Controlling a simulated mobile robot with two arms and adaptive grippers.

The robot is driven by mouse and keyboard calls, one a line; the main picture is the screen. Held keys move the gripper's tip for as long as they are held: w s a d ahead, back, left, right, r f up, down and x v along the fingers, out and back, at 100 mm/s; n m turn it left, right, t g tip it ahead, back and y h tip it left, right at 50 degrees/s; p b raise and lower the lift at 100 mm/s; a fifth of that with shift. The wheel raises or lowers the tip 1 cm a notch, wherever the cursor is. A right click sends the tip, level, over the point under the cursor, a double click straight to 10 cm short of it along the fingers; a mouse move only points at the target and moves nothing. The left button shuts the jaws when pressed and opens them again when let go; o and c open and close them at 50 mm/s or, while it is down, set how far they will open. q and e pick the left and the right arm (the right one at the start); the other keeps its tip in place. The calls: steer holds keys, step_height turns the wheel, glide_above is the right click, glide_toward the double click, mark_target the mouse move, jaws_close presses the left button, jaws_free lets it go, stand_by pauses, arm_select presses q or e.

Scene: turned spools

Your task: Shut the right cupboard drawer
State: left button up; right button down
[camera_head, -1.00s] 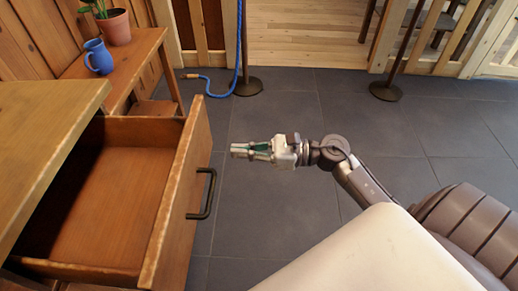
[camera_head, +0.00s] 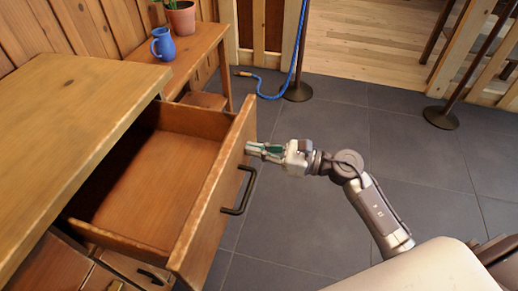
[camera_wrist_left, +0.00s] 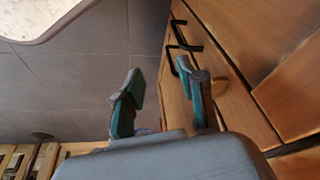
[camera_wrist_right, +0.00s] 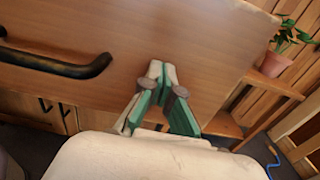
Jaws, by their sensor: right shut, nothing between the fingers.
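The cupboard drawer (camera_head: 145,200) stands pulled out and empty, its wooden front facing right with a dark bar handle (camera_head: 238,192). My right gripper (camera_head: 248,149) is shut and empty, its tips at the outer face of the front, near the far end beyond the handle. In the right wrist view the closed fingertips (camera_wrist_right: 162,68) are against or just short of the drawer front (camera_wrist_right: 200,40), with the handle (camera_wrist_right: 60,65) to the left. I cannot tell whether they touch. My left gripper (camera_wrist_left: 165,88) is open and empty beside cupboard fronts with dark handles; it is outside the head view.
The cupboard top (camera_head: 75,110) lies left of the drawer. Behind is a small table (camera_head: 200,55) with a blue jug (camera_head: 162,44) and potted plant (camera_head: 181,18). A post base (camera_head: 298,92) with blue rope stands beyond.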

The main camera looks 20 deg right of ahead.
steer(key=x, duration=1.8)
steer(key=shift+d+b, duration=0.1)
steer(key=shift+b, duration=0.25)
steer(key=b, duration=0.1)
glide_above(171, 149)
steer(key=shift+s+d, duration=0.1)
steer(key=shift+d, duration=0.15)
steer(key=shift+a, duration=0.2)
steer(key=shift+r, duration=0.2)
arm_select(q)
steer(key=w+d+r+t, duration=0.1)
steer(key=w+d+t, duration=0.1)
steer(key=w, duration=0.4)
steer(key=shift+r+t+h, duration=0.15)
steer(key=shift+t+h, duration=0.25)
steer(key=shift+t, duration=0.4)
steer(key=shift+d, duration=0.1)
arm_select(e)
steer(key=shift+r, duration=0.1)
